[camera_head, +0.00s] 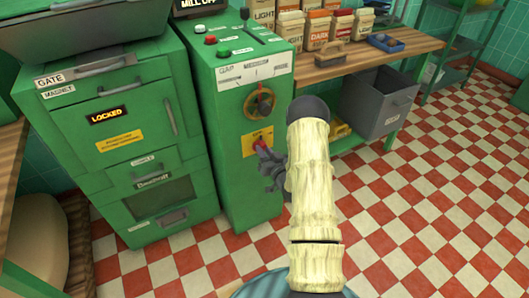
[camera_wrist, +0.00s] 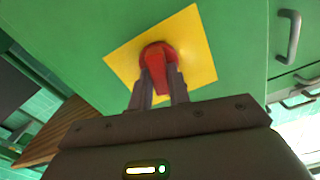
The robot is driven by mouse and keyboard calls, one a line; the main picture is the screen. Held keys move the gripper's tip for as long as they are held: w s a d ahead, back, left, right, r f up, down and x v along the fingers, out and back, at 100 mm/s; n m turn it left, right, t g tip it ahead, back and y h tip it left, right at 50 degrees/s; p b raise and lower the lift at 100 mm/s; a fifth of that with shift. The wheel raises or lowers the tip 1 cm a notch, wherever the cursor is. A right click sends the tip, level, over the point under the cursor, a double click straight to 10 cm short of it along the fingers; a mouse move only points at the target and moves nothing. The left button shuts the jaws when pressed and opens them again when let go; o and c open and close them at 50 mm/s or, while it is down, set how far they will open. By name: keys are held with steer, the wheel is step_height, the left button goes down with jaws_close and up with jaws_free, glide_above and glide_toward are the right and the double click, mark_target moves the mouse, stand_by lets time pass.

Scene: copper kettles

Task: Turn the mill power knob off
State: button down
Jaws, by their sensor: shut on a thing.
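The mill power knob is red, on a yellow square plate (camera_wrist: 195,48) on the front of the green mill cabinet (camera_head: 236,120). In the wrist view the red knob (camera_wrist: 157,60) has its handle between my two fingers. My gripper (camera_wrist: 158,84) is shut on the knob's handle, which points down toward the gripper. In the head view my gripper (camera_head: 266,155) is at the plate and the red knob (camera_head: 260,144) shows just above it, partly hidden. A sign at the top of the cabinet reads "MILL OFF" (camera_head: 198,3).
A wheel dial (camera_head: 260,103) sits above the knob, and buttons and a lever are on the cabinet top. A green cabinet labelled "LOCKED" (camera_head: 108,115) stands to the left. A wooden bench (camera_head: 335,62) with bags and a grey bin (camera_head: 380,100) are to the right. The checkered floor is clear.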

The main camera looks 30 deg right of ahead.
steer(key=shift+f+n+b, duration=0.1)
steer(key=shift+n+b, duration=0.2)
steer(key=shift+n, duration=1.2)
steer(key=c, duration=1.3)
jaws_free()
steer(key=shift+s, duration=0.15)
steer(key=s+p, duration=0.1)
steer(key=s, duration=1.6)
steer(key=shift+s+d+p, duration=0.1)
steer(key=shift+d+p, duration=0.1)
steer(key=shift+p, duration=0.1)
